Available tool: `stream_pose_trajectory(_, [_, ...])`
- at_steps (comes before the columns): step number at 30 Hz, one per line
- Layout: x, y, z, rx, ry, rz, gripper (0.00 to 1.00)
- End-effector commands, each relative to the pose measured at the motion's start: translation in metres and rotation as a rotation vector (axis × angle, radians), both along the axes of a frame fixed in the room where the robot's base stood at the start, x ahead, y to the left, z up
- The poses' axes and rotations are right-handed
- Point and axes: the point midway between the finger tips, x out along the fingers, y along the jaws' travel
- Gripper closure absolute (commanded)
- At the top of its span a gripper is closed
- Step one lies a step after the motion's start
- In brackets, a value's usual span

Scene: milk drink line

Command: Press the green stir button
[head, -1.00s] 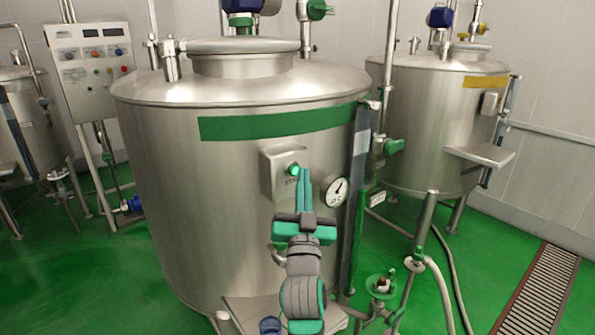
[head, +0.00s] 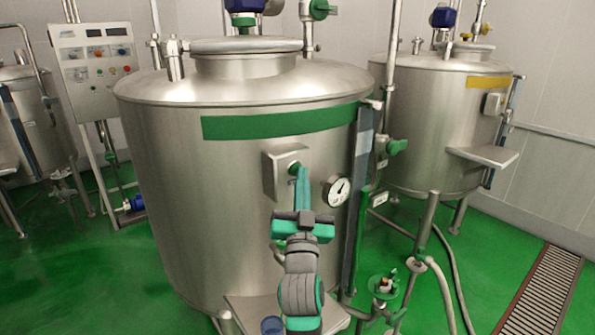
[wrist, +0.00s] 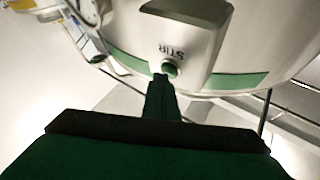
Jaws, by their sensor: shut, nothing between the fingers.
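The green stir button (head: 294,167) sits on a grey metal box (head: 277,171) on the front of the large steel tank with a green band. It looks dark green and unlit. In the wrist view the button (wrist: 170,69) shows beside the word STIR, partly covered by the fingertips. My gripper (head: 302,170) is shut and empty, with its tips at the button's lower right edge. In the wrist view my gripper's tips (wrist: 161,77) overlap the button's edge. They look in contact, but the exact depth is hard to tell.
A round gauge (head: 336,191) is on the tank just right of the button box. A sight-glass column (head: 358,190) stands further right. A small shelf (head: 250,308) juts out low in front. A control panel (head: 95,60) stands back left, and a second tank (head: 430,120) back right.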

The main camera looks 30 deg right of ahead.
Motion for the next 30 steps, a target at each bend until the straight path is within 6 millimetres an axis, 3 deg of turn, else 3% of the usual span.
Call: stream_pose_trajectory(30, [-0.016,0.000,0.000,0.000,0.001,0.002,1.00])
